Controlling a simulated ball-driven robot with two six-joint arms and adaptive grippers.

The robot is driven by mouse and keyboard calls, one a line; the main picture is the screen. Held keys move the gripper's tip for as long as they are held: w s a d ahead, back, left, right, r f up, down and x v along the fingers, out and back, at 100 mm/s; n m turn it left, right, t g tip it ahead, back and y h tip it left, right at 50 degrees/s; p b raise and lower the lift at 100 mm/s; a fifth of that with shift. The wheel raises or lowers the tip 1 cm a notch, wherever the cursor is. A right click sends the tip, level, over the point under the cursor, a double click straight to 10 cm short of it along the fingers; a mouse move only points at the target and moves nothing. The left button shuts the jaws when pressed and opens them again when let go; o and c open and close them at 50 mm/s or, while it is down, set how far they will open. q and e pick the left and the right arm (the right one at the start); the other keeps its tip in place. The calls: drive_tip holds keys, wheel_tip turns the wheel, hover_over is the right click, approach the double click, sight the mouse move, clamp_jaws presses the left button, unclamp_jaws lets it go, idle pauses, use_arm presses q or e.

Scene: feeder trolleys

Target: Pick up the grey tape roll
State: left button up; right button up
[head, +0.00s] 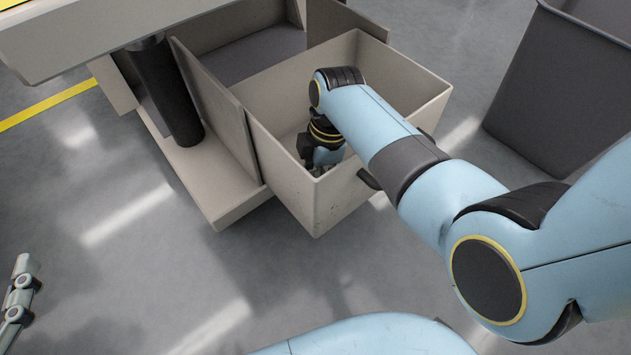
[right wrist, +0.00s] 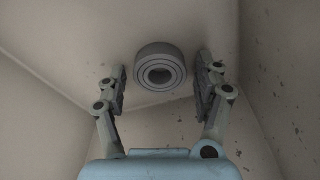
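The grey tape roll (right wrist: 160,68) lies on the floor of an open beige drawer (head: 345,205), as the right wrist view shows. Its round hole faces the camera. My right gripper (right wrist: 160,85) is open, with one finger on each side of the roll and a gap on both sides. In the head view my right arm reaches down into the drawer, and the right gripper (head: 318,158) is partly hidden by the arm and the drawer's front wall. The roll is hidden in the head view. My left gripper (head: 20,285) shows only in part at the left edge, over the floor.
The drawer walls stand close around my right gripper. The drawer belongs to a beige trolley (head: 225,190) with a dark post (head: 168,95). A grey bin (head: 560,90) stands at the upper right. The grey floor at the lower left is clear.

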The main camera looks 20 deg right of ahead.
drive_tip(key=c, duration=0.7)
drive_tip(key=shift+r, duration=0.1)
